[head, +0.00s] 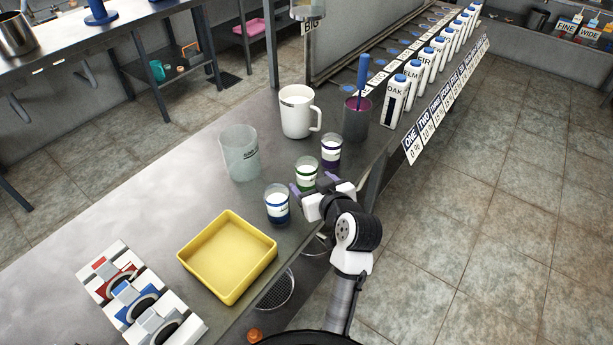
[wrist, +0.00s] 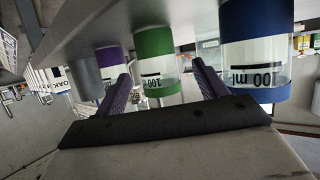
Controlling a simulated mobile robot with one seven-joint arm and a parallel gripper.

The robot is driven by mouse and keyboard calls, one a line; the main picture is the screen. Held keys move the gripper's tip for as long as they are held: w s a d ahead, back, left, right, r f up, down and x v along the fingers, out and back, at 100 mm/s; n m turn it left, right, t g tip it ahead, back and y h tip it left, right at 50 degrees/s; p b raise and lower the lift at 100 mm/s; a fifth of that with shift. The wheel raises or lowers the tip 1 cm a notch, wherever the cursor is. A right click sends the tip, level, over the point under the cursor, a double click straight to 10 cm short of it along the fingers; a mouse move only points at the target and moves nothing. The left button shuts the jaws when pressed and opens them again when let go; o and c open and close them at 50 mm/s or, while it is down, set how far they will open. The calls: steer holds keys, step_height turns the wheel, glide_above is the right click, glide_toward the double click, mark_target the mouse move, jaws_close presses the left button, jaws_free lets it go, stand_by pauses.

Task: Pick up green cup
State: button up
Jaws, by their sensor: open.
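The green cup (head: 306,174) is a small clear cup with a green band, upright on the metal bench. It stands between a blue-banded cup (head: 277,204) and a purple-banded cup (head: 331,151). My gripper (head: 309,188) is open just in front of the green cup, its fingers pointing at it. In the wrist view, which looks upside down, the green cup (wrist: 156,66) shows between the two finger tips. The blue cup (wrist: 256,48) is beyond the right finger and the purple cup (wrist: 109,60) is by the left finger. I cannot tell if the fingers touch any cup.
A clear beaker (head: 240,153), a white jug (head: 297,112) and a grey pot (head: 356,119) with a blue-handled tool stand behind the cups. A yellow tray (head: 228,257) lies at front left. Bare bench (head: 178,195) is free at the left.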

mark_target(312, 181)
steer(key=p+x, duration=0.1)
steer(key=x, duration=0.4)
steer(key=shift+d+p, duration=0.15)
steer(key=shift+p, duration=0.2)
steer(key=c, duration=1.1)
